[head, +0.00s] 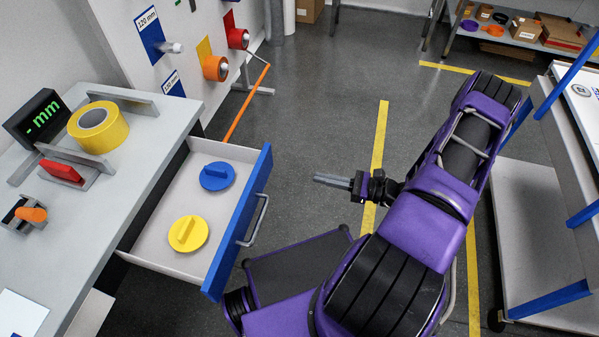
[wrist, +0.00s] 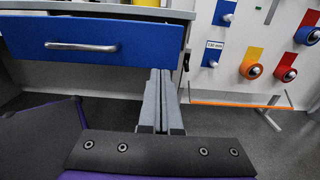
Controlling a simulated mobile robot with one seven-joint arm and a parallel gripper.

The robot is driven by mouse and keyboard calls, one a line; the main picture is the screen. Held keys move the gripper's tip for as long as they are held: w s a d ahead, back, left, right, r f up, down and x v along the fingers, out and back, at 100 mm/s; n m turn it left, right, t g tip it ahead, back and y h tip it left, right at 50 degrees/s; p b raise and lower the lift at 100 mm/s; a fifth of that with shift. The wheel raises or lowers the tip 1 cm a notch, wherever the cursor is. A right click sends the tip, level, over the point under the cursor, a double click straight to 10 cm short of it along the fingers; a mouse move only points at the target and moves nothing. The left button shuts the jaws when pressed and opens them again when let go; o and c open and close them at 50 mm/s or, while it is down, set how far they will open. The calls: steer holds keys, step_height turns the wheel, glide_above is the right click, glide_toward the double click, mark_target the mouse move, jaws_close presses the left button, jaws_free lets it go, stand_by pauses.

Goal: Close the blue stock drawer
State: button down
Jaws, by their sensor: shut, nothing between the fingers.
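The blue stock drawer (head: 240,222) stands pulled out from under the grey workbench in the head view. Its blue front has a metal bar handle (head: 254,220). Inside lie a blue round piece (head: 217,176) and a yellow round piece (head: 188,234), each with a raised grip. My gripper (head: 318,179) is shut and empty, to the right of the drawer front and apart from it in the head view. In the wrist view the blue drawer front (wrist: 95,52) and its handle (wrist: 81,47) show at the upper left, with my shut gripper (wrist: 160,74) near the front's right end.
The workbench (head: 150,160) carries a yellow tape roll (head: 95,125) and a display (head: 40,118). An orange bar (head: 246,104) stands behind the drawer by the wall panel. A cart with blue posts (head: 540,230) is at right. Floor between drawer and cart is clear beyond my base.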

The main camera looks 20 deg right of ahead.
mark_target(200, 158)
steer(key=x, duration=1.3)
steer(key=shift+w+a, duration=0.1)
steer(key=b+x, duration=0.3)
steer(key=x, duration=2.1)
steer(key=shift+f, duration=0.1)
steer(key=shift+w+a, duration=0.1)
steer(key=shift+a, duration=0.1)
steer(key=shift+w+a, duration=0.1)
steer(key=shift+w+a+r, duration=0.1)
steer(key=shift+r, duration=0.15)
